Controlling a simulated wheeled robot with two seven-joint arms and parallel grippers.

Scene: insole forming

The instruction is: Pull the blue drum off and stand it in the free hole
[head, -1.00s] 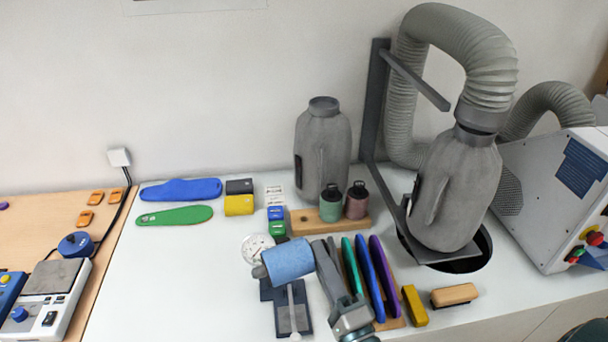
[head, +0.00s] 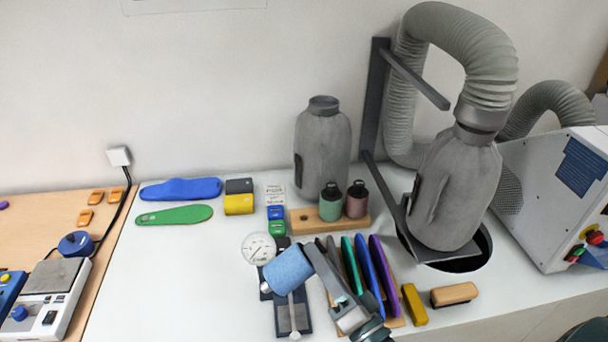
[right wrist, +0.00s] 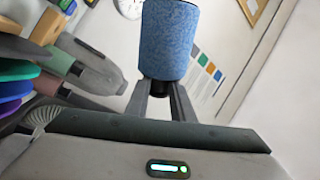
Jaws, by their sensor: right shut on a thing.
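The blue drum (head: 288,268) is tilted in the head view, in front of the dark stand (head: 293,318). My right gripper (head: 312,258) comes in from the lower right and is shut at the drum's end. In the right wrist view the drum (right wrist: 170,40) sits beyond the fingers, which close around its dark neck. A wooden rack (head: 298,222) holds a green drum (head: 331,206) and a pink drum (head: 356,205) upright. The rack's left part is bare, but I cannot make out its hole. The stand's spindle is partly hidden. My left gripper is out of view.
A round dial gauge (head: 258,248) lies just behind the blue drum. Small blue and green blocks (head: 277,228) stand left of the rack. Several coloured insoles (head: 367,266) stand on edge right of my gripper. A grey bottle-shaped form (head: 322,150) stands behind the rack.

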